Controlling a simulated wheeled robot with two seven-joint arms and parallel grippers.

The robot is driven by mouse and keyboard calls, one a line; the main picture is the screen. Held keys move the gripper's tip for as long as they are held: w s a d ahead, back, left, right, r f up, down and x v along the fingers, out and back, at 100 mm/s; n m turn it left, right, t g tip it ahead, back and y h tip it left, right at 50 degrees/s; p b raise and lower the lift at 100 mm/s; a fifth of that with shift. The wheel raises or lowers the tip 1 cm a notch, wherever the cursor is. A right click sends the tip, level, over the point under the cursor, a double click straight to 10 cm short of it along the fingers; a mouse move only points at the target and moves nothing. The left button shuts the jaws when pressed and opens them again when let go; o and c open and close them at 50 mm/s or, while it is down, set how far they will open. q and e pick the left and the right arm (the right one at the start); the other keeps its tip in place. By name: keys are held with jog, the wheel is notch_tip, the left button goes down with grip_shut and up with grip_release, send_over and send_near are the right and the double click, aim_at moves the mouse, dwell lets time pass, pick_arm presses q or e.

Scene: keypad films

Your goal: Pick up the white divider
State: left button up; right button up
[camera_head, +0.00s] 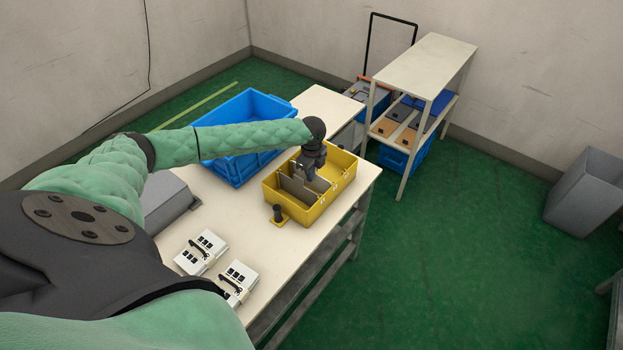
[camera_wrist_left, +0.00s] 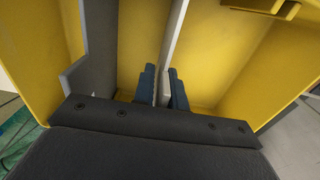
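The yellow bin (camera_head: 321,200) stands on the table, with upright divider plates inside it. My left gripper (camera_head: 309,174) reaches down into the bin from above. In the left wrist view its two blue fingers (camera_wrist_left: 165,88) stand on either side of a thin pale plate, the white divider (camera_wrist_left: 171,45), and appear closed against both its faces. The divider is upright and still within the bin; its lower part is hidden. A grey divider (camera_wrist_left: 98,45) stands to the left of the fingers, apart from them. My right gripper is not in view.
A blue crate (camera_head: 240,118) stands behind the bin on the table (camera_head: 215,215). Two white keypad units (camera_head: 238,282) lie at the near side. A dark post on a yellow base (camera_head: 277,214) sits by the bin's near left corner. A shelf (camera_head: 430,62) stands behind.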

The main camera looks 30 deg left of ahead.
pick_arm(q)
grip_shut()
